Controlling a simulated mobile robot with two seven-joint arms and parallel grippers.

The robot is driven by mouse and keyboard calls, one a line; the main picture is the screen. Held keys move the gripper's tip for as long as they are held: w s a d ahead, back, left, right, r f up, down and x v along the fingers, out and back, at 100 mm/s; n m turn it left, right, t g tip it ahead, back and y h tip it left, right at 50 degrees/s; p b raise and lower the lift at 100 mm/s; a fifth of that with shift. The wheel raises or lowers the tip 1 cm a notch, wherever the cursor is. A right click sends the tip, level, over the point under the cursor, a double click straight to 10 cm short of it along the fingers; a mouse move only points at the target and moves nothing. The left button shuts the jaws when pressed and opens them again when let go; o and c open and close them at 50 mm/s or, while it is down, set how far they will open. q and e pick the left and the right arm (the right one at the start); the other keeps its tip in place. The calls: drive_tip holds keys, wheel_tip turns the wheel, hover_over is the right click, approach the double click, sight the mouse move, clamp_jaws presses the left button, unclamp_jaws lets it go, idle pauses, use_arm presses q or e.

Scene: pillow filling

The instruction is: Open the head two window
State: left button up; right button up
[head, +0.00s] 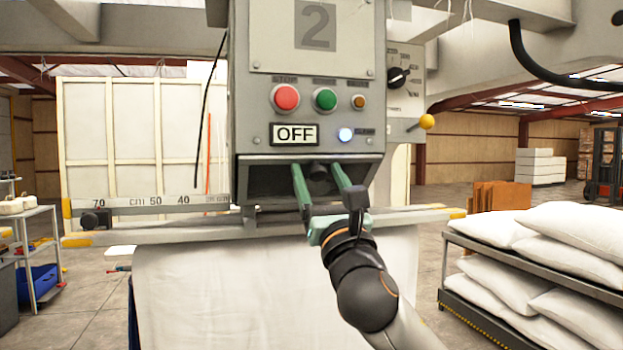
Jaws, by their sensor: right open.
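The head two unit (260,110) is a grey box with a "2" plate (316,25) on top. On its front are a red button (285,97), a green button (325,99), a small orange button (358,102), an "OFF" sign (296,134) and a lit lamp (344,134). Below them is a dark window opening (262,180). My right gripper (319,170) is open, its two green fingers reaching up to the opening, near a dark knob-like part (318,171) between the fingertips. Whether they touch it I cannot tell. My left gripper is out of view.
A ruled bar (150,203) crosses below the unit, with white cloth (220,300) hanging under it. A rack (500,325) of white pillows (570,240) stands right. A shelf cart (38,250) stands left. A yellow-knobbed lever (426,121) sticks out at the unit's right.

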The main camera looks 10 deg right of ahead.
drive_tip(key=shift+s+d+r, duration=0.1)
drive_tip(key=shift+d+r, duration=0.15)
drive_tip(key=shift+r, duration=0.3)
drive_tip(key=shift+c, duration=0.2)
drive_tip(key=c, duration=0.5)
drive_tip(key=shift+f, duration=0.2)
drive_tip(key=shift+c, duration=0.2)
drive_tip(key=shift+a+f+b, duration=0.15)
drive_tip(key=shift+f+b, duration=0.35)
drive_tip(key=shift+f, duration=0.2)
drive_tip(key=c, duration=0.5)
drive_tip(key=shift+a+f, duration=0.1)
drive_tip(key=shift+f, duration=0.25)
drive_tip(key=shift+s+f+b, duration=0.25)
drive_tip(key=shift+f+b, duration=0.15)
drive_tip(key=shift+f, duration=0.25)
